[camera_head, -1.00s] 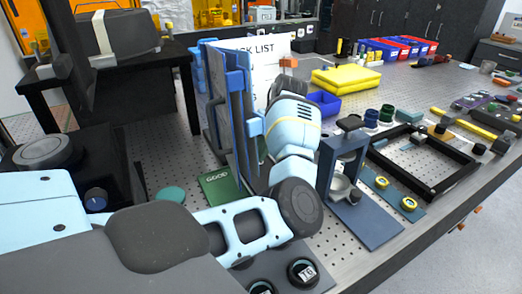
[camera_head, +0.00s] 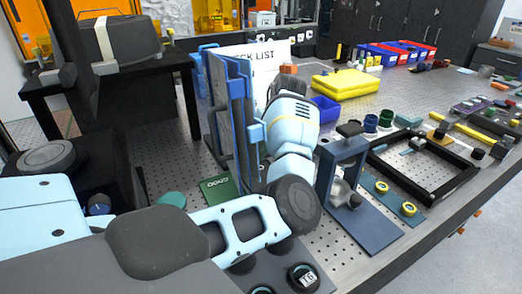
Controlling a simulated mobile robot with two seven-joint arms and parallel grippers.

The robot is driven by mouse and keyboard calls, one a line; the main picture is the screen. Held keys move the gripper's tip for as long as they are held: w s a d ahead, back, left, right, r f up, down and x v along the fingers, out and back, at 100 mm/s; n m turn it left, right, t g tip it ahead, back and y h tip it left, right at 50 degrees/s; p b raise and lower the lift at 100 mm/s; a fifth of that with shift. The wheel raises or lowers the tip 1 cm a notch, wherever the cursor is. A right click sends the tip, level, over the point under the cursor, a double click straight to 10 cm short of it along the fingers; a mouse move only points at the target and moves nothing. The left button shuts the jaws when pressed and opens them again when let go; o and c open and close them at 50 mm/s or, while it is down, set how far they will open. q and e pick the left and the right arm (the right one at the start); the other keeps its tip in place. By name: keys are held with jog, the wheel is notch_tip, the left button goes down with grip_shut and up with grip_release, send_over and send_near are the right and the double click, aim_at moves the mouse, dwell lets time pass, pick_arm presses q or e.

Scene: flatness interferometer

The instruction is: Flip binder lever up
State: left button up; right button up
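A blue upright binder-like stack (camera_head: 237,120) stands on the perforated table, left of the middle. Its panels are seen nearly edge-on, and a lighter blue block (camera_head: 256,132) sticks out from its right side. I cannot make out a lever on it for certain. My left arm comes in from the lower left and bends up just right of the stack, its upper links close to the panels. I cannot make out my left gripper's fingers. My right gripper does not show.
A white check list sheet (camera_head: 268,58) stands behind the stack. A dark blue stand (camera_head: 338,172) and a black square frame (camera_head: 425,165) are to the right. A green "GOOD" tray (camera_head: 216,188) lies in front. A yellow case (camera_head: 346,82) is farther back.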

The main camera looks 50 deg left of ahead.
pick_arm(q)
jog(key=shift+w+a+r, duration=0.1)
jog(key=shift+a+r, duration=0.25)
jog(key=shift+a, duration=0.05)
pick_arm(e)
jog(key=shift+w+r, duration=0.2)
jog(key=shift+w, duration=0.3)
pick_arm(q)
jog(key=shift+a+r, duration=0.1)
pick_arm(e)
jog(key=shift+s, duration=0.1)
pick_arm(q)
jog(key=shift+w+a+r, duration=0.15)
jog(key=shift+a+r, duration=0.2)
jog(key=shift+a, duration=0.1)
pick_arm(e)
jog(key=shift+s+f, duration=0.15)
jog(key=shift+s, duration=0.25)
pick_arm(q)
jog(key=o, duration=1.6)
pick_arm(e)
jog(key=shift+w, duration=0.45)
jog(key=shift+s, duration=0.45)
